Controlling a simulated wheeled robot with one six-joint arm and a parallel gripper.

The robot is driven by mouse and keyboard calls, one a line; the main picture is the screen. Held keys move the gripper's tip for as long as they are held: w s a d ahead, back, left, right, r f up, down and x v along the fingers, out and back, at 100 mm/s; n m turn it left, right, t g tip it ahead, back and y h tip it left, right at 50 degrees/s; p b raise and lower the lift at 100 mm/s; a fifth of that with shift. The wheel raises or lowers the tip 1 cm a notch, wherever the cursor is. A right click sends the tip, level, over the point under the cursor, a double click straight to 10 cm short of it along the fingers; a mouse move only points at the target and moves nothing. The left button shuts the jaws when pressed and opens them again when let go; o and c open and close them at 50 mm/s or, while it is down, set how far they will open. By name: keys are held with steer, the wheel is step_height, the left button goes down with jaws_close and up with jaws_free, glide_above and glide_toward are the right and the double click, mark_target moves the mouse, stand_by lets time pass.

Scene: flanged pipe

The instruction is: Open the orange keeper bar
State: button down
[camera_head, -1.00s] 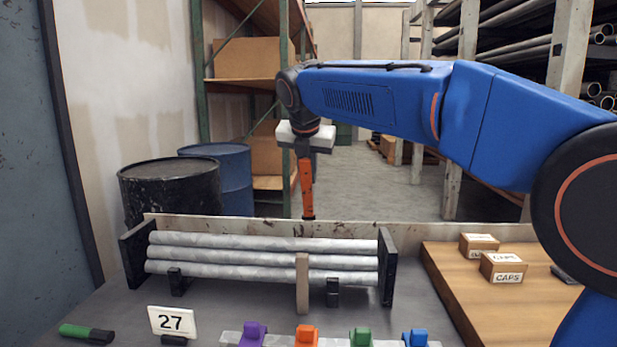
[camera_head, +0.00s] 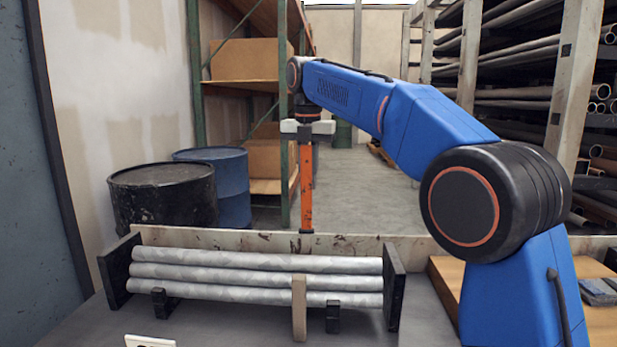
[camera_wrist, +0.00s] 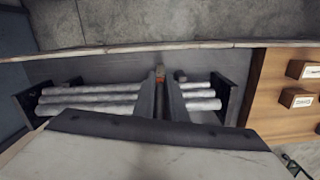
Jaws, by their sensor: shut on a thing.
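The orange keeper bar (camera_head: 306,190) stands about upright at the back edge of the pipe rack in the head view. Its dark lower end is at the top of the rack's back board. My gripper (camera_head: 307,141) is at the bar's top end, shut on it from above. In the wrist view the two dark fingers of my gripper (camera_wrist: 161,92) point away over the rack, with a small reddish end of the keeper bar (camera_wrist: 160,73) showing between their far ends. The rest of the bar is hidden there.
Several grey pipes (camera_head: 220,281) lie in the rack between dark end plates (camera_head: 395,288). A tan upright strip (camera_head: 299,308) stands in front of them. A black drum (camera_head: 162,196) and a blue drum (camera_head: 222,184) stand behind left. Small boxes (camera_wrist: 296,98) sit on a wooden top at right.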

mark_target(307, 148)
steer(key=shift+a+f, duration=0.1)
steer(key=shift+a, duration=0.05)
steer(key=c, duration=1.8)
jaws_free()
steer(key=shift+c, duration=0.2)
steer(key=shift+s+r, duration=0.15)
steer(key=shift+r, duration=1.75)
steer(key=shift+s+r, duration=0.1)
steer(key=shift+r, duration=1.75)
steer(key=shift+w, duration=0.1)
